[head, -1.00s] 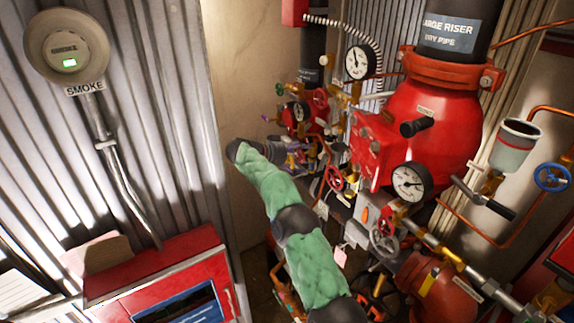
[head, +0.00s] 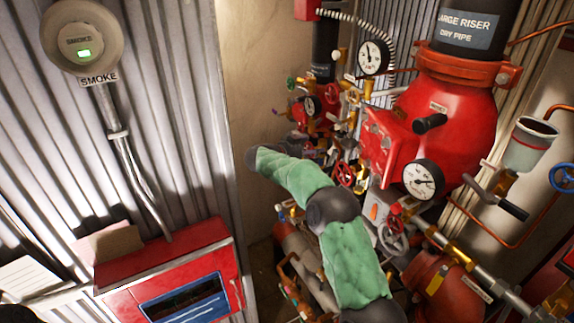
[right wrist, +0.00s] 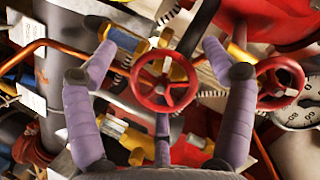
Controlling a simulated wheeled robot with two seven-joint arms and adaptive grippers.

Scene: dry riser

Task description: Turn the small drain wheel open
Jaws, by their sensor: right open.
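A red handwheel (right wrist: 163,85) with spokes sits in the middle of the right wrist view, between the two fingers. I cannot tell for sure that it is the small drain wheel. A second red wheel (right wrist: 281,82) is right of it, outside the right finger. My right gripper (right wrist: 158,40) is open, its purple fingers spread to either side of the first wheel with visible gaps. My left gripper is not in view.
The large red riser valve (head: 455,120) stands at the right with gauges (head: 422,179) and (head: 373,57). A grey wheel (head: 393,237) and copper pipes crowd the space below. A red cabinet (head: 170,275) is at lower left. The bare wall (head: 255,80) is clear.

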